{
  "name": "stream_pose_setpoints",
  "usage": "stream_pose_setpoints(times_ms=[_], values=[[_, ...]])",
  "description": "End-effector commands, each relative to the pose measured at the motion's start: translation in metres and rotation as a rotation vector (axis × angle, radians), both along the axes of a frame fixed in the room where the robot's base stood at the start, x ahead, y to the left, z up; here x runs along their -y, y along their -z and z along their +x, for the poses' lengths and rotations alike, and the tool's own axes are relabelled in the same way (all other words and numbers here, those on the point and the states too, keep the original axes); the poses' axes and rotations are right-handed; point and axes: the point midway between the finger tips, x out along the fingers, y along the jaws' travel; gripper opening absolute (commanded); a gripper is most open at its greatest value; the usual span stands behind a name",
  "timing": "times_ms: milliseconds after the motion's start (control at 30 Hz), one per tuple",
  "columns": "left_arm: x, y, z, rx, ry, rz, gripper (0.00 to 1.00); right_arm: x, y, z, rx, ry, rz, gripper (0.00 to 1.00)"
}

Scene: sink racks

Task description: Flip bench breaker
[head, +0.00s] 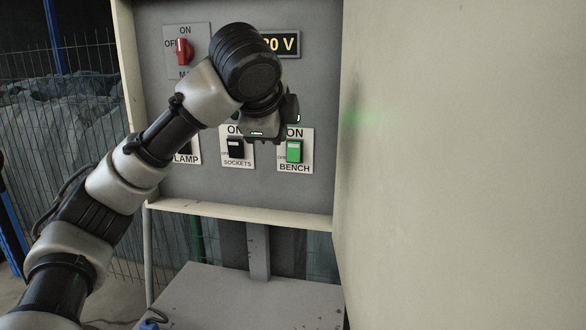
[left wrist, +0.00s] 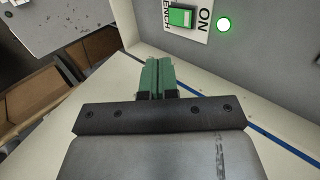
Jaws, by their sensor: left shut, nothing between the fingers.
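The bench breaker (head: 293,151) is a green rocker on a white plate marked ON and BENCH, at the lower right of the grey panel. In the left wrist view the green rocker (left wrist: 181,17) shows at the top, beside a lit green lamp (left wrist: 224,25). My left gripper (left wrist: 158,64) has its green fingers shut together with nothing between them, apart from the rocker. In the head view my left wrist is in front of the panel, just above and left of the bench plate, and hides the lamp there. My right gripper is not in view.
The sockets breaker (head: 235,148) is black, left of the bench one; the lamp breaker is partly hidden by my arm. A red rotary switch (head: 184,51) and a partly covered voltage display (head: 286,44) sit higher. A pale cabinet wall (head: 460,160) closes the right side.

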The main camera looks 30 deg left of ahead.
Motion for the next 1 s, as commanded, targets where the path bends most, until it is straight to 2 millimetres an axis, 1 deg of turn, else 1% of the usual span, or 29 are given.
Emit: stream_pose_setpoints(times_ms=[33, 100, 400, 567, 667, 1000], values=[[-0.001, 0.004, -0.002, 0.0, -0.007, 0.005, 0.0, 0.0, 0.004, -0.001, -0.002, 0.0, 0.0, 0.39], [-0.001, 0.006, -0.002, -0.003, -0.009, 0.008, 0.0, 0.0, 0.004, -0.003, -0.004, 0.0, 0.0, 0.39], [-0.001, 0.005, -0.002, -0.005, -0.009, 0.007, 0.0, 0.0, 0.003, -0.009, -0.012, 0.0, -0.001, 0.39], [-0.002, 0.01, 0.004, -0.006, -0.009, 0.008, 0.0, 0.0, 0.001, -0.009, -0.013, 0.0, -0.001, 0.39], [-0.005, 0.02, 0.014, -0.009, -0.01, 0.008, 0.0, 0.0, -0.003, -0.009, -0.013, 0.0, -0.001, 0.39], [-0.018, 0.069, 0.064, -0.009, -0.011, 0.008, 0.0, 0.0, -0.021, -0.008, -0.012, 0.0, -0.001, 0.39]])
